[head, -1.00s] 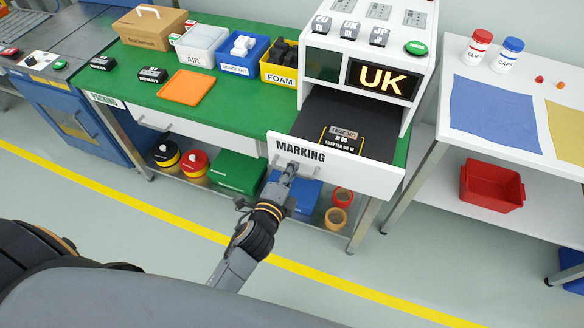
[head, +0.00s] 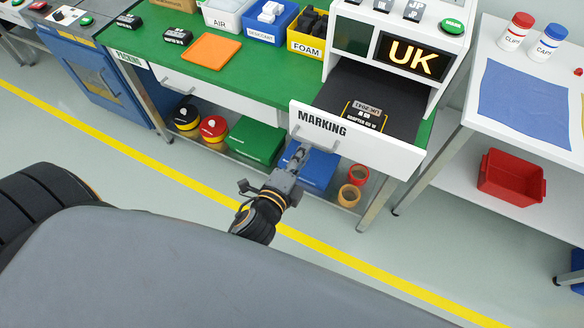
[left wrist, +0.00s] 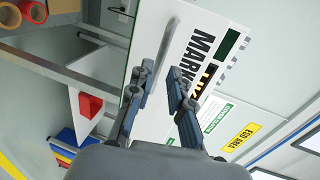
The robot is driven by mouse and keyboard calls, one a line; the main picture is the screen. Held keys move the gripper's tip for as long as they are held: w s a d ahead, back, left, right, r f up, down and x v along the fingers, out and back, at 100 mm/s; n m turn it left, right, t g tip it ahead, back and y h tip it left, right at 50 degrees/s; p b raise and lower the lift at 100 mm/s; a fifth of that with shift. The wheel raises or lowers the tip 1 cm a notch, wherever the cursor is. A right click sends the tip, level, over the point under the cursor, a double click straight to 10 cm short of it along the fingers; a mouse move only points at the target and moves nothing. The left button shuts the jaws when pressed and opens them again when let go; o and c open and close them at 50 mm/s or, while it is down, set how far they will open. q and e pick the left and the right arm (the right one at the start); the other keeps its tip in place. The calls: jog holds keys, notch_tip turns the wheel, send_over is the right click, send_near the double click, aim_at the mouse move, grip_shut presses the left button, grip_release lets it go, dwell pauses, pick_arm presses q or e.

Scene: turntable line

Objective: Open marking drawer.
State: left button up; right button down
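The white MARKING drawer (head: 358,140) stands pulled out below the UK display in the head view. Its dark inside shows a black adapter plate (head: 365,114) with a yellow outline. The drawer's grey bar handle (head: 316,143) is on its front; it also shows in the left wrist view (left wrist: 164,45). My left gripper (head: 299,154) is just in front of and below the handle. In the left wrist view its two fingers (left wrist: 161,82) are spread, with the handle ahead of them and apparently free of them. My right gripper is in neither view.
The green bench (head: 150,62) carries an orange tray (head: 208,51) and bins. Tape rolls (head: 353,187) and a blue box (head: 312,168) sit on the shelf below. A side table with a red bin (head: 512,178) stands right. The floor in front is clear.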

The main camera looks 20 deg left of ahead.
pick_arm(q)
jog(key=v, duration=0.6)
jog(key=shift+s, duration=0.2)
jog(key=s+d+f+n+g, duration=0.1)
jog(key=s+f+n+g, duration=0.3)
jog(key=f, duration=1.1)
jog(key=s+f+n+g, duration=0.3)
jog(key=s+f, duration=0.1)
jog(key=f, duration=1)
jog(key=s+a+f+n+g, duration=0.3)
jog(key=s+a+f+n, duration=0.1)
jog(key=s+f, duration=0.5)
jog(key=s+a+f+n+g, duration=0.4)
jog(key=s+f, duration=0.5)
jog(key=s, duration=0.3)
jog(key=shift+s+a+n+g+y, duration=0.3)
jog(key=shift+a+n, duration=0.1)
jog(key=shift+n, duration=0.1)
